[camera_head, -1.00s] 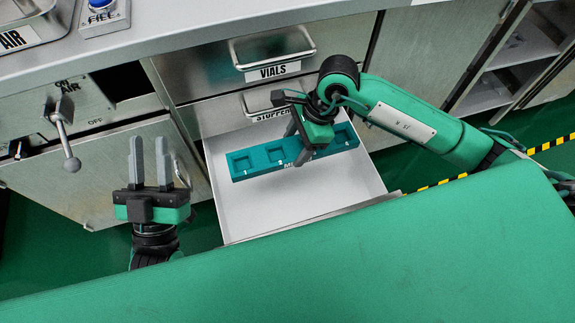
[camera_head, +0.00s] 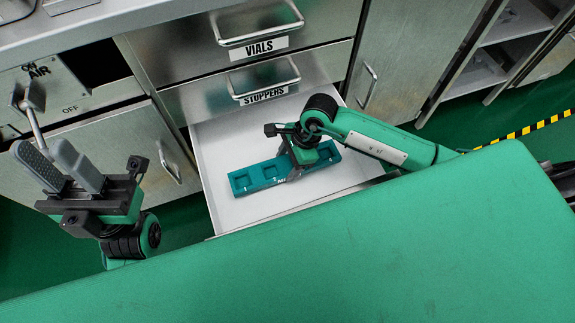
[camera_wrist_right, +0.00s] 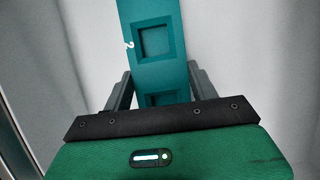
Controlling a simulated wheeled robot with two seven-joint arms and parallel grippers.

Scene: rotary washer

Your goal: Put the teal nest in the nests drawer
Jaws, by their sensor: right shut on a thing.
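The teal nest (camera_head: 262,176) is a long bar with square pockets. In the head view it is in the open white drawer (camera_head: 240,209) below the STOPPERS drawer. I cannot tell whether it touches the drawer floor. My right gripper (camera_head: 296,172) is shut on the teal nest from above, hiding part of its middle. In the right wrist view, the nest (camera_wrist_right: 155,45) runs between the two grey fingers (camera_wrist_right: 160,92). My left gripper (camera_head: 62,168) is at the left, away from the drawer, its two grey fingers apart and nothing visible between them.
The VIALS drawer (camera_head: 252,29) and STOPPERS drawer (camera_head: 235,92) above are shut, with bar handles. A lever (camera_head: 33,118) is at the left by the AIR label. Open shelves (camera_head: 490,70) stand at the right. The white drawer has bare floor around the nest.

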